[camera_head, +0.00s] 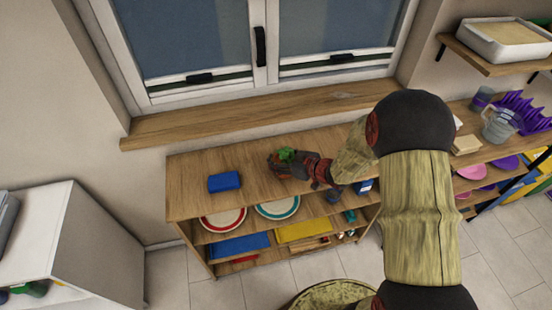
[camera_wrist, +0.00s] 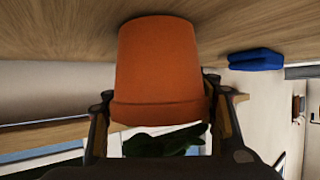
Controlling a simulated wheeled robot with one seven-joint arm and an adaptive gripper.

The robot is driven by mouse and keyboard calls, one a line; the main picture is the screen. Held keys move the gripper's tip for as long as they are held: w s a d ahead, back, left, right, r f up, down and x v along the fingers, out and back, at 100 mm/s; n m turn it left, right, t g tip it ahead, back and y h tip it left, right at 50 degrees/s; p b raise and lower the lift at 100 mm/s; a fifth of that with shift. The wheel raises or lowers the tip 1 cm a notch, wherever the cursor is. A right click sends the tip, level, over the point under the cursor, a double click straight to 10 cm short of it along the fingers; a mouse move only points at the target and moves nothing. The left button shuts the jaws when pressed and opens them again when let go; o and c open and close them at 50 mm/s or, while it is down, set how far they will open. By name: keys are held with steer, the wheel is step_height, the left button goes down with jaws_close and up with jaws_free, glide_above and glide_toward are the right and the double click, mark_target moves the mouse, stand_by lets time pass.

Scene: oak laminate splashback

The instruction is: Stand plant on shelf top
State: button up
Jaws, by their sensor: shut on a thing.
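The plant is an orange-brown pot (camera_wrist: 160,60) with dark green leaves (camera_wrist: 165,143), and its leaves also show in the head view (camera_head: 287,154). My gripper (camera_head: 284,163) is shut on the pot, with one finger on each side of it near the rim in the wrist view. My gripper hides part of the pot in the head view.
A blue block-like object (camera_head: 224,182) lies on the shelf top left of the plant. Plates (camera_head: 222,218) and coloured items fill the shelves below. A window sill (camera_head: 230,120) runs behind. Bare wood lies between the blue object and the plant.

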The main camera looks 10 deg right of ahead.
steer(key=o, duration=1.7)
steer(key=shift+f, duration=0.15)
steer(key=shift+c, duration=0.2)
